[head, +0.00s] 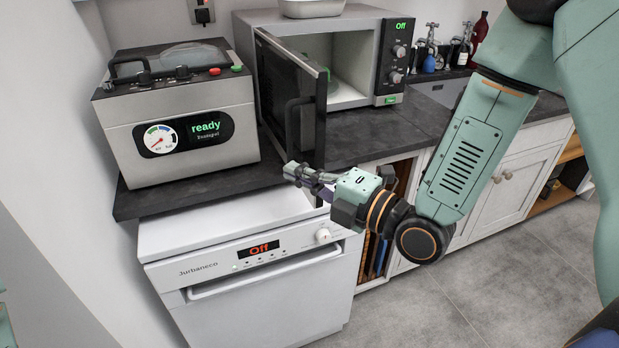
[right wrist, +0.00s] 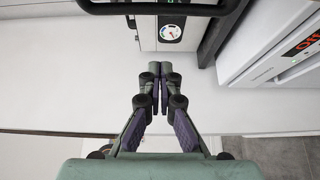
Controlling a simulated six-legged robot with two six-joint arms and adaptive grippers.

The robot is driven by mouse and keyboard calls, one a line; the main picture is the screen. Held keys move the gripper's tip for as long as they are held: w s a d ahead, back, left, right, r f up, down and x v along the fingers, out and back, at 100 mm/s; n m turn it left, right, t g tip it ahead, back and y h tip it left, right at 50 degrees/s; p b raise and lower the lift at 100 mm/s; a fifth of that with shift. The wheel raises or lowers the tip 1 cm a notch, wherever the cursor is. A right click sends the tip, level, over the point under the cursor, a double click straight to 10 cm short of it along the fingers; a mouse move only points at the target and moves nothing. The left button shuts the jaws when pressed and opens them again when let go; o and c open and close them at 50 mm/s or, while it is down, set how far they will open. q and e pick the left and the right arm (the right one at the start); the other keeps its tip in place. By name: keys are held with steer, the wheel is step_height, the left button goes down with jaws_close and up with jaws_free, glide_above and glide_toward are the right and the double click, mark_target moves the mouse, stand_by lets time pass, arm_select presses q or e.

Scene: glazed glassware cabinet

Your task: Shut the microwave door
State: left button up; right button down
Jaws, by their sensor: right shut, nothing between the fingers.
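The microwave (head: 396,58) stands on the dark counter, its display reading Off. Its door (head: 276,85) hangs wide open, swung out toward me on the left side, so the pale cavity shows. The dark door handle (head: 292,122) is on the door's outer face; a dark handle-like bar, likely the same one, crosses the top of the right wrist view (right wrist: 155,8). My right gripper (head: 289,171) is shut and empty, in front of the door near its lower edge. Its closed fingertips show in the right wrist view (right wrist: 160,68). I cannot tell whether it touches the door. My left gripper is out of view.
A grey machine (head: 190,125) with a "ready" display stands left of the door. A white dishwasher (head: 250,280) is below the counter (head: 385,140). A pale container (head: 312,8) sits on the microwave. Bottles and taps stand at the back right. Floor at right is clear.

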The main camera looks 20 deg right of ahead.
mark_target(291, 154)
steer(key=shift+w+d+p, duration=0.15)
steer(key=shift+w+p, duration=0.4)
steer(key=shift+w, duration=2.65)
